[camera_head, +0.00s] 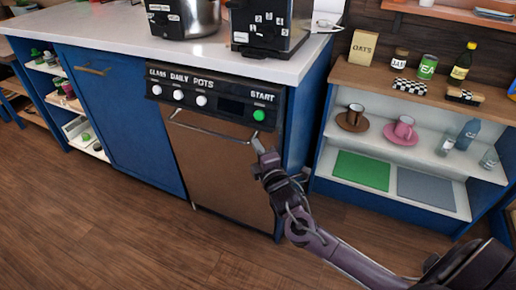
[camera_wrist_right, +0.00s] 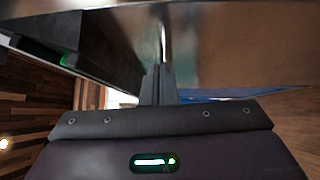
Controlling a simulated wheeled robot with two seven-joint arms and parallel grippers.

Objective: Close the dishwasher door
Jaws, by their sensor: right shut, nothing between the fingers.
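The dishwasher door (camera_head: 215,165) is a brown metallic panel under a black control panel (camera_head: 212,98) with white knobs and a green start button. In the head view the door stands upright and looks flush with the cabinet front. A bar handle (camera_head: 205,128) runs along its top. My right gripper (camera_head: 257,146) is at the upper right of the door, near the handle's right end. The right wrist view shows its closed fingers (camera_wrist_right: 158,80) close to the door's metal surface (camera_wrist_right: 220,45). They are shut and empty; I cannot tell whether they touch. My left gripper is not in view.
A white counter (camera_head: 120,40) above holds a metal pot (camera_head: 185,18) and a black appliance (camera_head: 270,25). A blue cabinet (camera_head: 120,115) adjoins on the left. Open shelves (camera_head: 405,150) with cups and bottles stand on the right. The wooden floor (camera_head: 90,225) in front is clear.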

